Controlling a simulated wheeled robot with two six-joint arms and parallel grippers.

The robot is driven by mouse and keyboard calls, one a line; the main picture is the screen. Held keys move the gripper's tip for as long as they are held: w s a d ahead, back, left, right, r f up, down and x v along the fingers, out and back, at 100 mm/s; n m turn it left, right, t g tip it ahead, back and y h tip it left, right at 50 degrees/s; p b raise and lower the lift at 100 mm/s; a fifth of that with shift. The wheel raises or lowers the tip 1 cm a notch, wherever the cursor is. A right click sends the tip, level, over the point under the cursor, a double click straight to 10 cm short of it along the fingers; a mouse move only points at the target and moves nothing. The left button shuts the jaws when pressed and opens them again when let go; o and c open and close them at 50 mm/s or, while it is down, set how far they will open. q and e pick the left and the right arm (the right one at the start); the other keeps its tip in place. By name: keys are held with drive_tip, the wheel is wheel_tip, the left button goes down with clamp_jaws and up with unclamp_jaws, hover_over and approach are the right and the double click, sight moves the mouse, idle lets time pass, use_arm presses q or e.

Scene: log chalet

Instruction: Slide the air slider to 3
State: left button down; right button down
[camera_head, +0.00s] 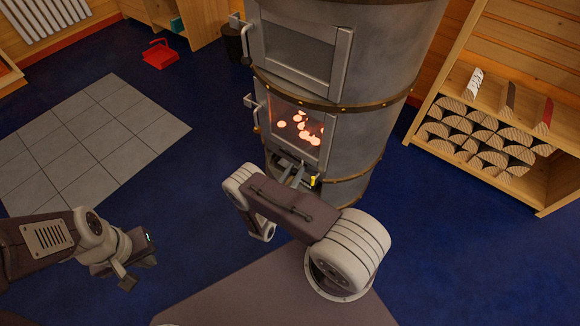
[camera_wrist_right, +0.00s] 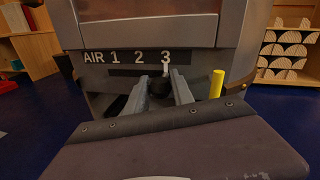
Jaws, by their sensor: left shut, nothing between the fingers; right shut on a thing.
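The air slider's dark knob (camera_wrist_right: 159,86) sits below the row of marks reading AIR 1 2 3 on the stove front (camera_head: 366,130). Its small white pointer (camera_wrist_right: 166,69) stands directly under the 3. My right gripper (camera_wrist_right: 160,88) is shut on the knob, one finger on each side. In the head view the right gripper (camera_head: 291,171) reaches the stove's lower front, and the knob is too small to make out there. My left gripper (camera_head: 130,277) is shut and empty, low at the left over the floor, far from the stove.
A yellow peg (camera_wrist_right: 217,83) stands just right of the right gripper's fingers. The stove's glowing fire door (camera_head: 299,127) with a side handle is above. A firewood shelf (camera_head: 480,167) stands at the right. The blue floor and grey tiles (camera_head: 90,140) at the left are clear.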

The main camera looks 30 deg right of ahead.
drive_tip(key=shift+s+d+f, duration=0.1)
drive_tip(key=shift+s, duration=0.15)
drive_tip(key=c, duration=1.1)
unclamp_jaws()
drive_tip(key=p+v, duration=0.2)
drive_tip(key=v, duration=0.7)
